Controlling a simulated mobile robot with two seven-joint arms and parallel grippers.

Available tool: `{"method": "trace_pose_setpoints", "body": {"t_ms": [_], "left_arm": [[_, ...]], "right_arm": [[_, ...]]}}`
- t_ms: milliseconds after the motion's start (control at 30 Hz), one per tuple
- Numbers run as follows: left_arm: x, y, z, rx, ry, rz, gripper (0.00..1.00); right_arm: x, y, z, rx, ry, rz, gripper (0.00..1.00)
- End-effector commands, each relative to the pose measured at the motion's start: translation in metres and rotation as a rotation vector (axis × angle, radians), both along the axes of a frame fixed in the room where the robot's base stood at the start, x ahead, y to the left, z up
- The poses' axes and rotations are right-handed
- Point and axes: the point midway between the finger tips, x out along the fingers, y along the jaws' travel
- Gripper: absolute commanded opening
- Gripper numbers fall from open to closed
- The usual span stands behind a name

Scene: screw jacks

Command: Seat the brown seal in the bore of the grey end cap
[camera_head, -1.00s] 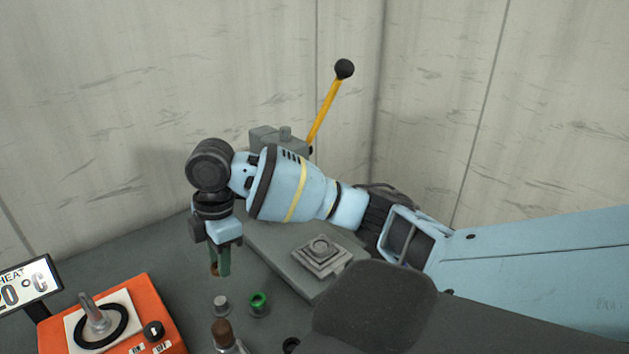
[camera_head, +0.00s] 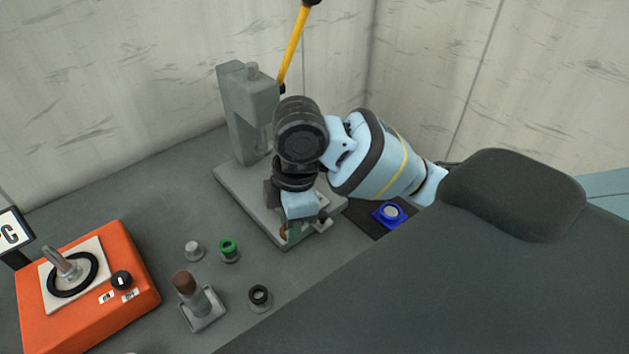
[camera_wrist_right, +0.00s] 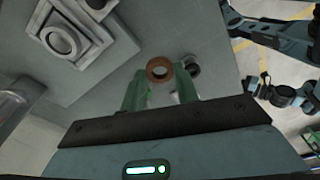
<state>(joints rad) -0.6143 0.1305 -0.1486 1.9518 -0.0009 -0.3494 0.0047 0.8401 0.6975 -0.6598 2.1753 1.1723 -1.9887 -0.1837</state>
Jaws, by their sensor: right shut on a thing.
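The brown seal (camera_head: 283,231) is a small ring, held between the green fingertips of my right gripper (camera_head: 291,233). In the right wrist view the seal (camera_wrist_right: 159,69) sits at the tips of the right gripper (camera_wrist_right: 160,88), its hole visible. The grey end cap (camera_wrist_right: 60,41) is a square stepped block with a round bore, on the press base at upper left of the wrist view. The seal is apart from it. In the head view the end cap (camera_head: 321,226) is mostly hidden behind my right gripper. My left gripper is not identifiable.
The grey press (camera_head: 245,110) with its yellow lever stands behind my right gripper. An orange heater (camera_head: 90,290) is at left. A green ring (camera_head: 229,246), a black ring (camera_head: 260,295) and a brown-topped tool (camera_head: 187,284) stand in front. A blue square piece (camera_head: 382,221) lies at right.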

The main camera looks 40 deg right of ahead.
Motion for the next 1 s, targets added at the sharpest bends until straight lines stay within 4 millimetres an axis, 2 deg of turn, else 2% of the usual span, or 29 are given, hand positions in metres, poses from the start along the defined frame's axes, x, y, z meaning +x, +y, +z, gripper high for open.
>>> {"method": "trace_pose_setpoints", "body": {"t_ms": [267,367,800,1000], "left_arm": [[-0.001,0.001,-0.001,0.001,0.002,0.001,0.36],[-0.001,0.001,-0.001,0.001,0.003,0.001,0.36],[-0.002,0.0,-0.002,-0.001,0.006,0.003,0.36],[-0.003,0.0,-0.003,-0.002,0.007,0.004,0.36]], "right_arm": [[0.004,-0.003,-0.001,0.0,0.0,-0.003,0.1],[0.017,-0.013,-0.003,0.0,0.001,-0.006,0.1],[0.097,-0.071,-0.011,0.001,0.0,-0.005,0.1],[0.121,-0.089,-0.015,0.001,0.0,-0.003,0.1]]}}
